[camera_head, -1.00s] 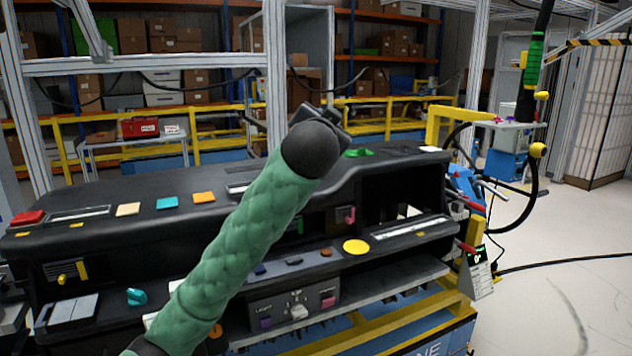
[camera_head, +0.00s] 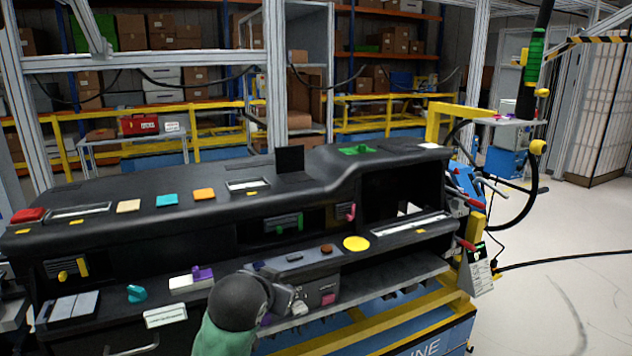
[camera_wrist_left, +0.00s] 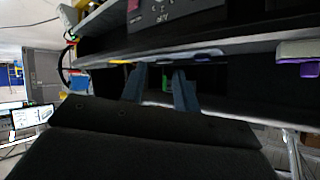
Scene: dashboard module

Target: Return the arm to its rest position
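My left arm, in a green padded sleeve, enters the head view at the bottom. Its dark wrist and gripper (camera_head: 290,300) are low in front of the dashboard's lower centre panel, and the fingertips cannot be made out there. In the left wrist view the two fingers of the left gripper (camera_wrist_left: 161,90) stand apart with nothing held between them. The black dashboard module (camera_head: 130,190) is behind the gripper. Its control panel (camera_head: 318,290) is partly hidden by the wrist. My right gripper is not in view.
A small black upright plate (camera_head: 290,162) stands on the dashboard top. A yellow frame (camera_head: 400,325) carries the module. Blue and red-handled tools (camera_head: 465,185) hang at its right end. Open floor (camera_head: 560,290) lies to the right.

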